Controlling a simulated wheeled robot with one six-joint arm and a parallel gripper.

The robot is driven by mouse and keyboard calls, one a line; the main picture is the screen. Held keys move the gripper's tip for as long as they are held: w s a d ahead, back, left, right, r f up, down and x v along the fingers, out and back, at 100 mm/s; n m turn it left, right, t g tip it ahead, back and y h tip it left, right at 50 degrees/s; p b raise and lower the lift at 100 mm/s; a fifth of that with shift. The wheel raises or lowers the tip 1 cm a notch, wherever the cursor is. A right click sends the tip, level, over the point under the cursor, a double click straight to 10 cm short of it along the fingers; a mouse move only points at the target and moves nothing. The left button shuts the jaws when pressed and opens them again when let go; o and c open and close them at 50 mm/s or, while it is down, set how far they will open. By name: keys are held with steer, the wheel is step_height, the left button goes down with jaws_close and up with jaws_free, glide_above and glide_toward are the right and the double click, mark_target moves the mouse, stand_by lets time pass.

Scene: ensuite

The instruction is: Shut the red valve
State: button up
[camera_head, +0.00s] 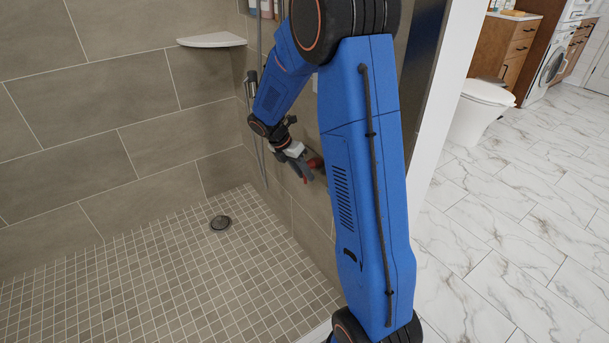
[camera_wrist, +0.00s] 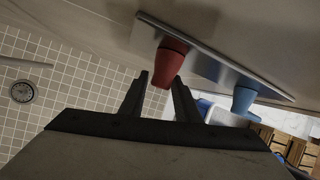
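The red valve (camera_wrist: 170,60) is a tapered red knob on a metal plate (camera_wrist: 215,58) fixed to the shower wall. In the wrist view, my gripper (camera_wrist: 160,77) has its two dark fingers apart, with the free end of the red knob showing between the fingertips. I cannot tell whether either finger touches it. In the head view, my gripper (camera_head: 300,163) is close to the wall, and the red valve (camera_head: 315,162) shows just beyond it, partly hidden by my arm.
A blue valve (camera_wrist: 244,98) sits on the same plate, to the right. A drain (camera_head: 220,223) lies in the open tiled shower floor. A corner shelf (camera_head: 212,40) and a hanging shower hose (camera_head: 258,150) are on the walls. A toilet (camera_head: 480,108) stands outside the shower.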

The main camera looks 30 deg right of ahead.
steer(key=shift+s+d+f, duration=0.1)
steer(key=shift+d+f, duration=0.1)
steer(key=shift+f, duration=0.3)
steer(key=c, duration=0.7)
steer(key=shift+c, duration=0.2)
steer(key=shift+t, duration=0.3)
steer(key=shift+w+m+t, duration=0.35)
steer(key=shift+m+t, duration=0.05)
steer(key=shift+t, duration=0.8)
